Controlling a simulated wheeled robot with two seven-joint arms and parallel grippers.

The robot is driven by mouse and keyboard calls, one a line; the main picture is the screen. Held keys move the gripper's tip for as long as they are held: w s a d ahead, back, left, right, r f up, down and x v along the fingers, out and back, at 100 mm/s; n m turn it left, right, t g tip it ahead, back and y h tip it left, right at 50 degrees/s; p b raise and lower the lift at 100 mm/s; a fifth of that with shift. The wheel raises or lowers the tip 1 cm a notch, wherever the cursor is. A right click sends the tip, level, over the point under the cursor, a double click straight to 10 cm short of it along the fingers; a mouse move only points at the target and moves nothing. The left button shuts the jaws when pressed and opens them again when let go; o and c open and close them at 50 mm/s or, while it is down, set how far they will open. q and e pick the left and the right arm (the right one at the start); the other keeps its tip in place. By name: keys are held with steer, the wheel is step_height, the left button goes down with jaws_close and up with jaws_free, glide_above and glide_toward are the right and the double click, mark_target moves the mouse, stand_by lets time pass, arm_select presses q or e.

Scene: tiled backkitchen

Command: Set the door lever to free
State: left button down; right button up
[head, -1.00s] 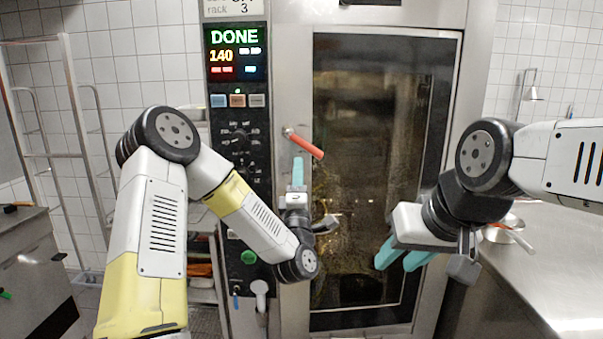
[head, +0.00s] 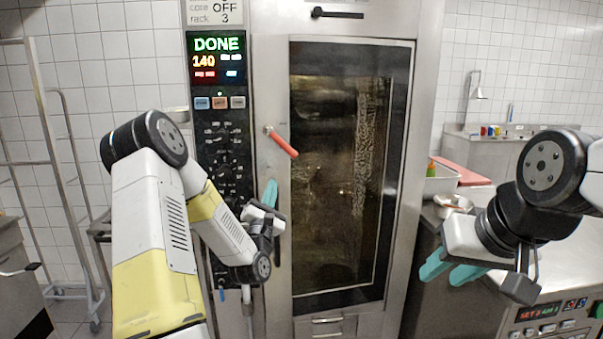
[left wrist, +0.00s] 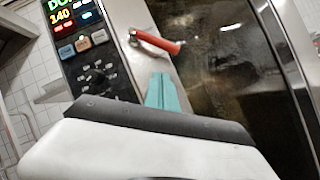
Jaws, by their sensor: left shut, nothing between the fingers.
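The door lever (head: 282,142) is a red handle on a metal pivot at the left edge of the tall oven door (head: 335,180). It slants down to the right from its pivot. It also shows in the left wrist view (left wrist: 160,42), above the fingers. My left gripper (head: 270,190) is shut and empty, its teal fingers pointing up just below the lever and apart from it. The shut fingers also show in the left wrist view (left wrist: 163,92). My right gripper (head: 452,270) is at the right, away from the door, with its two teal fingers apart and nothing between them.
The control panel (head: 222,150) with a lit DONE display is left of the door. A wheeled rack (head: 60,170) stands at the far left. A steel counter with a pan (head: 452,204) is at the right. A second panel (head: 550,318) shows at the lower right.

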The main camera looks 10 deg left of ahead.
mark_target(286, 150)
arm_select(q)
steer(key=x, duration=0.4)
steer(key=d+r+x, duration=0.1)
steer(key=x, duration=0.3)
steer(key=s+r+x, duration=0.1)
steer(key=x, duration=0.3)
steer(key=shift+d, duration=0.4)
steer(key=shift+w+d+r+n+y, duration=0.1)
steer(key=shift+d+r+n+y, duration=0.15)
steer(key=shift+n+y, duration=0.25)
stand_by(1.1)
steer(key=shift+f, duration=0.15)
